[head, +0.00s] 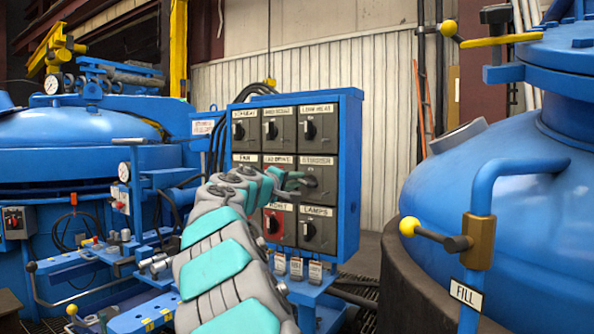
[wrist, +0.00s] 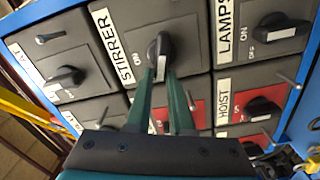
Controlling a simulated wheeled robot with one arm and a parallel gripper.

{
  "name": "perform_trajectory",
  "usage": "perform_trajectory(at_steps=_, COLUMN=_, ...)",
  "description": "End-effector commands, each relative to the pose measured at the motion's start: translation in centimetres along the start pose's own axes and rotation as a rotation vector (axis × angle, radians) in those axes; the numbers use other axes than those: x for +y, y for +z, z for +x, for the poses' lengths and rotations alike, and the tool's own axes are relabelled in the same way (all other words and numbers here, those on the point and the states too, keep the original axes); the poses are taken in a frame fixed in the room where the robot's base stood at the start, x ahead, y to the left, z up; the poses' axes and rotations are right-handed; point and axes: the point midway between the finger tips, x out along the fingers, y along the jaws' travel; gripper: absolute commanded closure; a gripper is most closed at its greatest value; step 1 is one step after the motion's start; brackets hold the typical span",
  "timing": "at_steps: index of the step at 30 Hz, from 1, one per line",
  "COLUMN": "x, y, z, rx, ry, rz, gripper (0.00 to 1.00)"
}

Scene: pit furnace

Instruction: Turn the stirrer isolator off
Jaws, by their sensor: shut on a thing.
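The stirrer isolator (wrist: 158,48) is a black rotary knob on a dark grey box labelled STIRRER. An ON mark shows beside the knob in the wrist view; its OFF mark is not visible. My gripper (wrist: 162,74) is shut on this knob, with a teal finger on each side of its lower end. In the head view my gripper (head: 300,181) reaches the stirrer box (head: 320,198), in the right column and middle row of the blue panel (head: 349,170). There my gripper partly hides the knob, and I cannot tell its exact angle.
The lamps isolator (head: 309,231) is directly below, with the red hoist isolator (head: 273,222) to its left. Low heat (head: 310,129) is above. Padlocks and tags (head: 297,268) hang under the panel. A large blue vessel (head: 520,190) stands at right with a yellow-knobbed lever (head: 408,227).

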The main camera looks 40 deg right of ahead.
Motion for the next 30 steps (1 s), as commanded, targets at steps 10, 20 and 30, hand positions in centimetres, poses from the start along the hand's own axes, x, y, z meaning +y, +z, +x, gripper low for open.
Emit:
perform_trajectory(at_steps=10, x=-0.3, y=-0.1, z=-0.1, rx=0.003, ry=0.001, rz=-0.243, gripper=1.00)
perform_trajectory(at_steps=20, x=-0.7, y=0.0, z=-0.1, rx=0.003, ry=0.001, rz=-0.339, gripper=1.00)
perform_trajectory(at_steps=30, x=-0.8, y=0.0, z=-0.1, rx=0.004, ry=0.001, rz=-0.352, gripper=1.00)
